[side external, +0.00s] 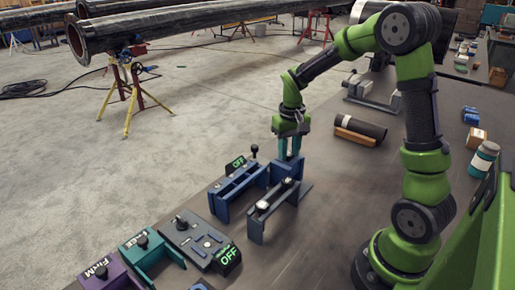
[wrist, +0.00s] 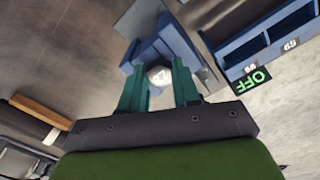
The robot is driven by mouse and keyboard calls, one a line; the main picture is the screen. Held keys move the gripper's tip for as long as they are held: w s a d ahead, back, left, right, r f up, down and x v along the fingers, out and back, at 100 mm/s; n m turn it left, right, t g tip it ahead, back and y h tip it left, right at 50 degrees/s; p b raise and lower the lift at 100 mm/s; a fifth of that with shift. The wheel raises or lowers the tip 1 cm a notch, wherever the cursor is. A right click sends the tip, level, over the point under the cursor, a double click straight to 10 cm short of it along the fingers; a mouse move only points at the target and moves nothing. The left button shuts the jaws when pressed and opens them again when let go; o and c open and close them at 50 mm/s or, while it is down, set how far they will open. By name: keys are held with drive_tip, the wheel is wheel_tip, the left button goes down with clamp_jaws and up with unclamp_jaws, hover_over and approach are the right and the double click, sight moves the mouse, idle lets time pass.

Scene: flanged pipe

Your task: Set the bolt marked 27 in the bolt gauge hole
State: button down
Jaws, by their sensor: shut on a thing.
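My gripper (side external: 290,158) reaches down with its teal fingers at the right end of the blue racks on the bench. In the wrist view the teal fingers (wrist: 160,90) are closed around a pale round bolt head (wrist: 159,76). A mark on the head is too blurred to read, so I cannot confirm the number 27. Directly beyond the head is a blue holder (wrist: 150,48); I cannot tell whether the bolt is still in it. A grey plate with dark knobs (side external: 190,240) and an OFF display (side external: 229,259) stands at the front. I cannot make out which hole is the bolt gauge hole.
A blue rack (side external: 228,205) with another OFF display (side external: 235,165) stands left of my gripper. Teal (side external: 150,252) and purple (side external: 112,275) holders stand at the lower left. The bench between is clear.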

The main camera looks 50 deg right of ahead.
drive_tip(key=shift+c, duration=1.7)
unclamp_jaws()
drive_tip(key=shift+r, duration=0.1)
drive_tip(key=shift+r, duration=3.45)
drive_tip(key=shift+f, duration=0.2)
drive_tip(key=s+a+r+n+t+y, duration=0.1)
drive_tip(key=s+a+r+t, duration=0.2)
drive_tip(key=s+a, duration=0.3)
drive_tip(key=s+a+r+n+t+y, duration=0.1)
drive_tip(key=s+a+r+t, duration=0.3)
drive_tip(key=a, duration=0.6)
drive_tip(key=shift+s+r, duration=0.25)
drive_tip(key=shift+s, duration=1)
